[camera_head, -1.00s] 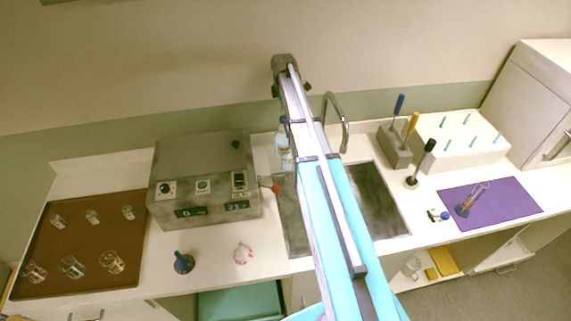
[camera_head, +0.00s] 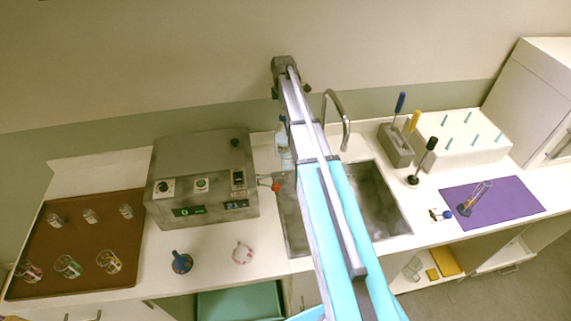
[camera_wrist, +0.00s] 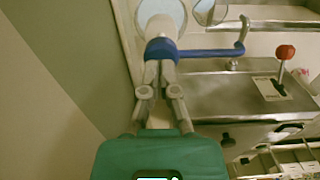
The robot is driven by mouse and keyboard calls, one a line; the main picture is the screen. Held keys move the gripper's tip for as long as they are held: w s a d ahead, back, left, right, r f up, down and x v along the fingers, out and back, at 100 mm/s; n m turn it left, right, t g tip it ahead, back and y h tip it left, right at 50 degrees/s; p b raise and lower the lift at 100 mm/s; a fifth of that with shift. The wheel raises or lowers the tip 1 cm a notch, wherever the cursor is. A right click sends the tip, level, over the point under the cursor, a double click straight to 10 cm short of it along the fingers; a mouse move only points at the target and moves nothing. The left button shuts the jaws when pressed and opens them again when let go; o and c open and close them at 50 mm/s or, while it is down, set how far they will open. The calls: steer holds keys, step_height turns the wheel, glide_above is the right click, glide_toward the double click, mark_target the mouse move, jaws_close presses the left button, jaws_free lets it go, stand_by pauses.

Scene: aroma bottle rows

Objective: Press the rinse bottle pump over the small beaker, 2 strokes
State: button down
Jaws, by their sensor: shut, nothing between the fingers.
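The rinse bottle (camera_head: 282,143) is pale and clear with a blue top. It stands on the counter by the wall, left of the tap, partly hidden by my arm in the head view. In the wrist view its blue pump head (camera_wrist: 160,48) lies at my fingertips, with a blue spout (camera_wrist: 215,53) running right. My gripper (camera_wrist: 160,65) is shut and empty, its fingertips at the pump head; I cannot tell whether they press it. A clear round rim (camera_wrist: 205,10), possibly the small beaker, is cut off by the top edge.
A grey machine (camera_head: 202,178) with a red-knobbed lever (camera_head: 276,187) stands close by; the knob also shows in the wrist view (camera_wrist: 285,52). The sink (camera_head: 380,205) and tap (camera_head: 340,112) are right. A brown tray (camera_head: 85,235) with several beakers is left.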

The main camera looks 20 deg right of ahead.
steer(key=shift+f+b, duration=1.05)
steer(key=shift+f, duration=0.05)
steer(key=shift+r, duration=0.2)
steer(key=shift+r+p, duration=1.9)
steer(key=shift+p, duration=0.2)
step_height(320, 180, up, 6)
steer(key=p, duration=0.6)
steer(key=shift+s, duration=0.1)
